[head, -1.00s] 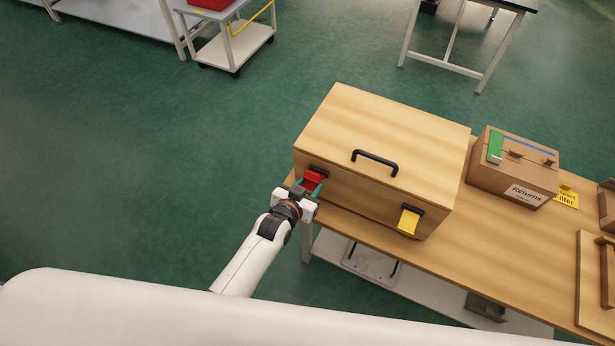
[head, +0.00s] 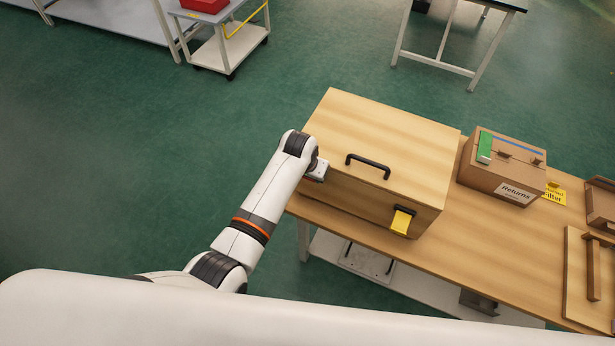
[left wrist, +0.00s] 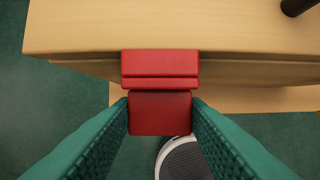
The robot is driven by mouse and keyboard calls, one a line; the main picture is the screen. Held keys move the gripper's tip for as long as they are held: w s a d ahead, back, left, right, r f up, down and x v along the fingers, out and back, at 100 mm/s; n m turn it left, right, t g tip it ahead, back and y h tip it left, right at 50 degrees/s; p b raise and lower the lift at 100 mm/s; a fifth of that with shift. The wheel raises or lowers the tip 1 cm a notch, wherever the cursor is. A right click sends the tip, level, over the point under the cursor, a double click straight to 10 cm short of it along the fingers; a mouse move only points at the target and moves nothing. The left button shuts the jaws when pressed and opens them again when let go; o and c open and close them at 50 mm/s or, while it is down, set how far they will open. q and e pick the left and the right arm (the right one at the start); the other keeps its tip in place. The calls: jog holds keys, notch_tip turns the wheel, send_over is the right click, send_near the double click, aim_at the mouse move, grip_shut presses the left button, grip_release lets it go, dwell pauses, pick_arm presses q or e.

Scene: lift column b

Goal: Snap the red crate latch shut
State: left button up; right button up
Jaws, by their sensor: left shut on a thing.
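The wooden crate (head: 385,140) stands on the bench with its lid down. In the head view my left gripper (head: 315,173) is at the crate's left front corner, and the hand hides the red latch there. In the left wrist view the red latch (left wrist: 160,63) shows at the crate's edge, with its tab between the teal fingers of my left gripper (left wrist: 160,104). The fingers are shut on the tab's two sides. I cannot tell whether the latch is fully seated. A yellow latch (head: 401,222) juts from the right of the crate's front. My right gripper is not in view.
A black handle (head: 368,165) stands up from the lid. A cardboard Returns box (head: 493,180) is right of the crate on the wooden bench (head: 470,250). A trolley with a red bin (head: 205,5) stands far back. The floor left of the crate is clear.

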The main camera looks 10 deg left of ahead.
pick_arm(q)
jog(key=shift+w+d+r+g, duration=0.1)
jog(key=shift+w+g, duration=0.15)
jog(key=shift+g, duration=0.25)
jog(key=o, duration=1)
jog(key=shift+r, duration=0.1)
jog(key=b+v, duration=0.2)
jog(key=v, duration=0.9)
jog(key=shift+d+r, duration=0.15)
jog(key=shift+r, duration=0.2)
